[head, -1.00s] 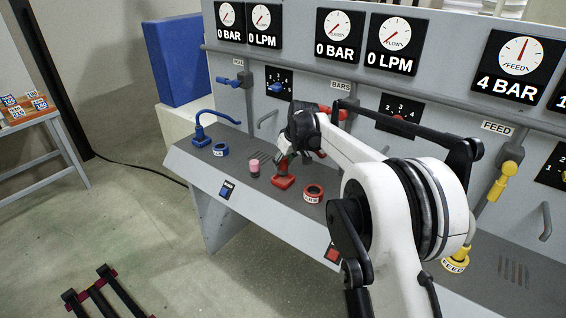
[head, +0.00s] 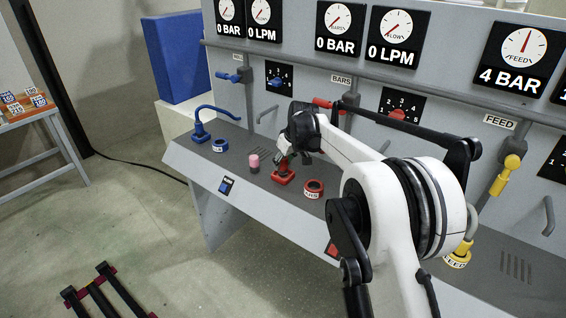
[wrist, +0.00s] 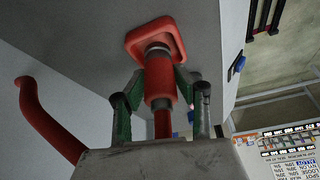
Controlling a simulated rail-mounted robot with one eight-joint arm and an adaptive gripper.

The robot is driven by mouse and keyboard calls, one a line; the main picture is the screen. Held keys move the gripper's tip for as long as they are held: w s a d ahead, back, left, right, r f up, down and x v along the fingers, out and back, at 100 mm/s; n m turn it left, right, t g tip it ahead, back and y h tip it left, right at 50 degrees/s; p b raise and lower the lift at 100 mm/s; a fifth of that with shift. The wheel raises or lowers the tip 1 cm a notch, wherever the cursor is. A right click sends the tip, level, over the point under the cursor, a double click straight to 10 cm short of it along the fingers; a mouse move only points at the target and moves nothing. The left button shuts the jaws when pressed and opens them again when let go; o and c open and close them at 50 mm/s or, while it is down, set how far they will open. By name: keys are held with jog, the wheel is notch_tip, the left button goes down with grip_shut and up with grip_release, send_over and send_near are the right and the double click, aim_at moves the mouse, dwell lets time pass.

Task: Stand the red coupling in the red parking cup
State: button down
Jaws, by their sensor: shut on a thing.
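In the wrist view my gripper (wrist: 161,90) is shut on the red coupling (wrist: 158,82), with one green-faced finger on each side. The coupling is in line with a grey metal collar on a square red base (wrist: 138,37); I cannot tell whether it is fully seated there. In the head view my gripper (head: 288,158) is above this red base (head: 284,178) on the bench panel, and my wrist largely hides the coupling. The red parking cup (head: 314,188), a round ring with a white label, stands just right of the base, apart from it, and looks empty.
A pink-topped cylinder (head: 253,162) stands just left of the red base. Farther left are a blue cup (head: 220,145) and a blue coupling with its hose (head: 199,131). A red hose (wrist: 45,120) curves beside my gripper in the wrist view. Gauges and pipes line the back.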

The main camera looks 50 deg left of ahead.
jog(key=shift+f+b, duration=0.3)
jog(key=shift+f, duration=0.2)
jog(key=c, duration=1.3)
grip_release()
jog(key=shift+o, duration=0.2)
jog(key=shift+r, duration=0.15)
jog(key=v, duration=1.2)
jog(key=shift+d, duration=0.1)
